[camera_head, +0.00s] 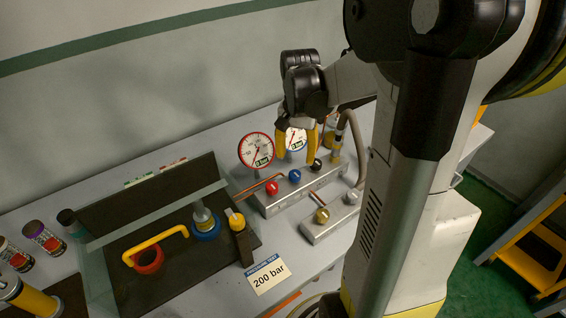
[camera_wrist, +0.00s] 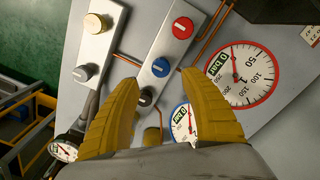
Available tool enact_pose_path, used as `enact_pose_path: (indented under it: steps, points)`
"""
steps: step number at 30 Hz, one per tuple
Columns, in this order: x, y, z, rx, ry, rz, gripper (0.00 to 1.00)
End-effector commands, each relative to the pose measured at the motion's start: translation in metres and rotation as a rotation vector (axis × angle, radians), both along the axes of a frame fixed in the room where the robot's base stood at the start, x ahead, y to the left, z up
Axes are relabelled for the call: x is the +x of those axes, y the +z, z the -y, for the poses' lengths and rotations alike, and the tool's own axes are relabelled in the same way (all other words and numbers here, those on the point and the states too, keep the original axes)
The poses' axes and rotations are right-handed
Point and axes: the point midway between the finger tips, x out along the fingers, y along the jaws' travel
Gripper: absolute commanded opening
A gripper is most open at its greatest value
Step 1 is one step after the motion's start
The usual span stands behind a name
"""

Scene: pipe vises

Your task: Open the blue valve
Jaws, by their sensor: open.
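The blue valve knob (camera_head: 294,176) sits on a grey manifold block between a red knob (camera_head: 271,188) and a black knob (camera_head: 316,164). In the wrist view the blue knob (camera_wrist: 160,67) lies between and slightly beyond the yellow fingertips. My gripper (camera_head: 296,146) is open and empty, hanging above and behind the knob; its fingers appear apart from it. The blue-rimmed gauge (camera_wrist: 181,122), reading 0 bar, is partly hidden by a finger in both views.
A red-rimmed gauge (camera_head: 256,150) stands left of my gripper. A second block carries a brass knob (camera_head: 322,215) and a grey knob (camera_head: 352,197). A copper pipe and a hose run close by. A "200 bar" card (camera_head: 267,275) lies in front.

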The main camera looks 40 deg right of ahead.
Motion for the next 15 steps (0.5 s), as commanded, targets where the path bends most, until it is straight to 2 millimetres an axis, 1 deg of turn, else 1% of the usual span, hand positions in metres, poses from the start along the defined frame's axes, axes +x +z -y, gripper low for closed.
enact_pose_path:
  steps: [1,6,10,12,15]
  points:
    - [0.001,-0.015,0.000,-0.001,0.001,0.001,0.53]
    - [0.001,-0.050,0.000,0.000,0.002,0.001,0.53]
    - [0.001,-0.069,0.000,-0.001,0.002,0.002,0.53]
    - [0.001,-0.076,0.000,-0.001,0.003,0.002,0.53]
    - [0.001,-0.082,0.000,-0.001,0.003,0.002,0.53]
